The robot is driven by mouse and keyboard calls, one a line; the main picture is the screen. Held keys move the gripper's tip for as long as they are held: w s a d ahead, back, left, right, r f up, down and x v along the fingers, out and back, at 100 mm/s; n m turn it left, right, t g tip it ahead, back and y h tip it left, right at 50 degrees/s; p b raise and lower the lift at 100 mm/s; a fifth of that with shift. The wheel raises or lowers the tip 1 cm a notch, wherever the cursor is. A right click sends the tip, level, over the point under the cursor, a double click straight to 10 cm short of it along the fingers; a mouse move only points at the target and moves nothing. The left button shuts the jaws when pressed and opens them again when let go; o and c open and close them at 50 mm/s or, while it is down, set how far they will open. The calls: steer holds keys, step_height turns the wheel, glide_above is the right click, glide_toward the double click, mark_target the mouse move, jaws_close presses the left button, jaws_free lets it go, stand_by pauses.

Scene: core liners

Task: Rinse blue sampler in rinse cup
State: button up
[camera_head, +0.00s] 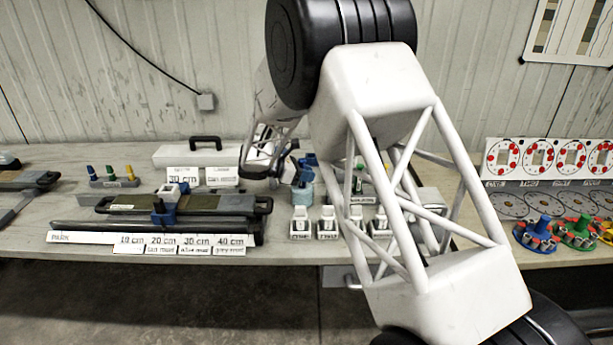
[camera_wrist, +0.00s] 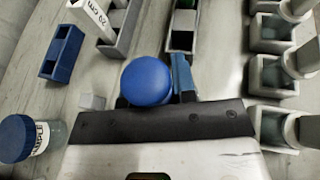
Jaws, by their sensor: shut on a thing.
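In the wrist view a round blue top (camera_wrist: 147,82), probably the blue sampler's, sits between the fingers of my gripper (camera_wrist: 152,94), which is shut on it. Its lower part is hidden beneath the top. In the head view my gripper (camera_head: 268,165) is above the table's middle, beside blue parts near a pale teal cup-like vessel (camera_head: 302,196). I cannot tell whether that vessel is the rinse cup, or whether the sampler is inside it. A clear jar (camera_wrist: 50,135) with a blue lid and a partly readable label lies at the wrist view's lower left.
Small labelled holders with white-capped vials (camera_head: 300,222) stand along the front edge. A long dark tool (camera_head: 180,205) lies left, behind length cards. A white case (camera_head: 195,155) stands behind. Colored stands (camera_head: 540,228) and dial cards (camera_head: 540,157) are at right.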

steer(key=shift+r, duration=0.25)
steer(key=shift+f, duration=0.35)
steer(key=shift+f, duration=0.35)
steer(key=shift+r, duration=0.15)
stand_by(0.6)
steer(key=shift+r, duration=0.5)
steer(key=shift+f, duration=0.2)
steer(key=shift+f, duration=0.45)
steer(key=shift+r, duration=0.2)
stand_by(0.5)
steer(key=shift+r, duration=0.45)
